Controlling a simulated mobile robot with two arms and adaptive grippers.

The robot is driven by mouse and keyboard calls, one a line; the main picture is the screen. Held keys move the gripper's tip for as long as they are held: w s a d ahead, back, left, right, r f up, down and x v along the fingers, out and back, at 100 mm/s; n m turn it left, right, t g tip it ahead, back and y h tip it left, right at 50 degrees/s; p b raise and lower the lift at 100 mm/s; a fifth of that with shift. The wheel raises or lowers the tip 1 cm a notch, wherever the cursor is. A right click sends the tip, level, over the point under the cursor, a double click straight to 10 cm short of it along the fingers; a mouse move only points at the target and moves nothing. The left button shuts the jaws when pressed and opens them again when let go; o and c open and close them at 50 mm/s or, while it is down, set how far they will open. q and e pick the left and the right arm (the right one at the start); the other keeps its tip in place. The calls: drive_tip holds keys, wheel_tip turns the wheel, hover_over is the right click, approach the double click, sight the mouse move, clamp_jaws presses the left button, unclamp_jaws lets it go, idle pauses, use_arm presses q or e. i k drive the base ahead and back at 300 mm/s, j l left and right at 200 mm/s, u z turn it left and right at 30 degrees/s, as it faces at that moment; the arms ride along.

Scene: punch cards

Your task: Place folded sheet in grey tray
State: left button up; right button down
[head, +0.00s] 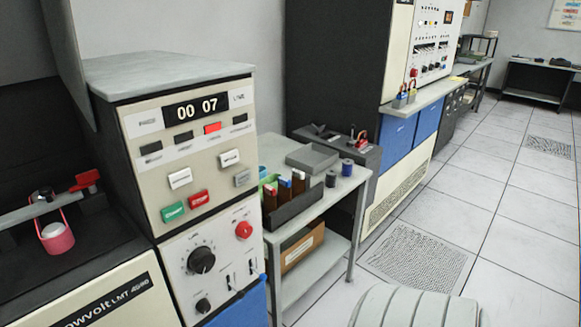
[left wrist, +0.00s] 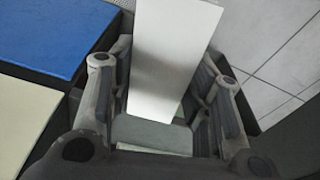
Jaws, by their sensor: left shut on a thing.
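The grey tray (head: 312,157) is a shallow, empty-looking tray on the small side table in the head view. In the left wrist view my left gripper (left wrist: 163,82) is shut on a white folded sheet (left wrist: 170,45), which stands out between the fingers. The blue panel beside it in that view lies apart from the sheet. Neither the left gripper nor the sheet shows in the head view, so their distance from the tray cannot be told. My right gripper is in neither view.
Open tiled floor (head: 470,210) lies to the right.

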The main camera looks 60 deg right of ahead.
sight(312, 161)
drive_tip(key=l+z, duration=0.95)
drive_tip(key=z, duration=0.15)
drive_tip(key=i+l+z, duration=0.1)
drive_tip(key=l, duration=0.3)
drive_tip(key=i+l+z, duration=0.1)
drive_tip(key=i+l, duration=0.15)
drive_tip(key=l, duration=0.15)
drive_tip(key=i+l+z, duration=0.1)
drive_tip(key=l, duration=0.3)
drive_tip(key=i+l+z, duration=0.1)
drive_tip(key=i+l, duration=0.2)
drive_tip(key=l, duration=0.1)
